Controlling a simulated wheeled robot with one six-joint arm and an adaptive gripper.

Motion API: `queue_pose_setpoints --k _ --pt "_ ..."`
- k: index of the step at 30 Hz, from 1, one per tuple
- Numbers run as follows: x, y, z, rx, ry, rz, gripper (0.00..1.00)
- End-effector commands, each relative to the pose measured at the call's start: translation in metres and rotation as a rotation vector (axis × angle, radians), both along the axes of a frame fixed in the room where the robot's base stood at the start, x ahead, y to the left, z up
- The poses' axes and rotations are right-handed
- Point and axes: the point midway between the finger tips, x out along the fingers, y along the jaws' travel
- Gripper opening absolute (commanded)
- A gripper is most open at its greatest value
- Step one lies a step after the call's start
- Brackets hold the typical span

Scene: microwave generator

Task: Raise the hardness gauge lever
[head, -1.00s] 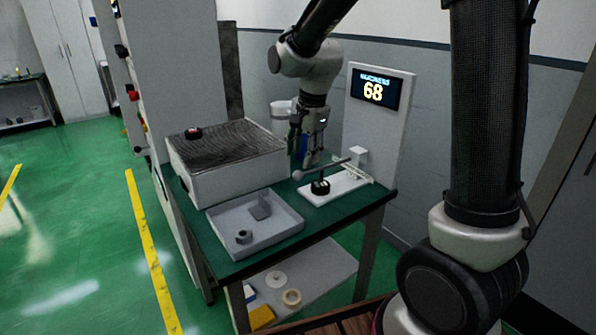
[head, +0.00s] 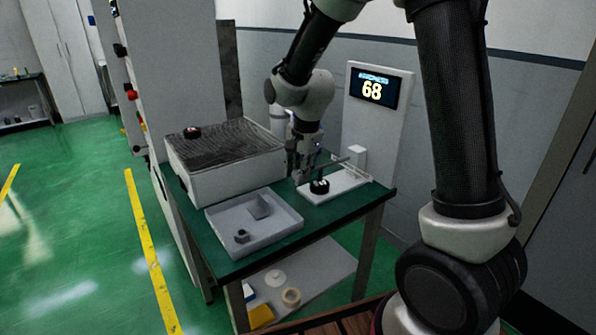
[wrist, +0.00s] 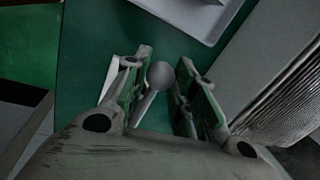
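The hardness gauge has a white base plate (head: 345,186), a white upright panel (head: 368,125) and a screen (head: 373,87) reading 68. Its dark lever (head: 336,162) runs left from the white post, and its ball end is hidden behind my gripper in the head view. My gripper (head: 302,178) points down at the lever's left end. In the wrist view, the grey ball knob (wrist: 160,75) sits between the two open fingers (wrist: 164,60), with a gap visible on the right side; contact on the left is unclear.
A black puck (head: 319,187) is on the gauge base, close to my gripper. A grey tray (head: 283,228) holds a small dark part and a block. A white box with a mesh top (head: 230,148) stands left, another black puck on it.

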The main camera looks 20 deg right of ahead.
Motion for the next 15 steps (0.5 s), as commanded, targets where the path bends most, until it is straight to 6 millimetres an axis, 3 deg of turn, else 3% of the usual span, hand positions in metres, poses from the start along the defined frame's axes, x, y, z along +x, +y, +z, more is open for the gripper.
queue_pose_setpoints --k 8,15 --pt "0.0 -0.001 0.002 0.005 0.001 0.0 0.0" --pt "0.002 -0.004 0.017 0.075 0.021 -0.005 0.0"
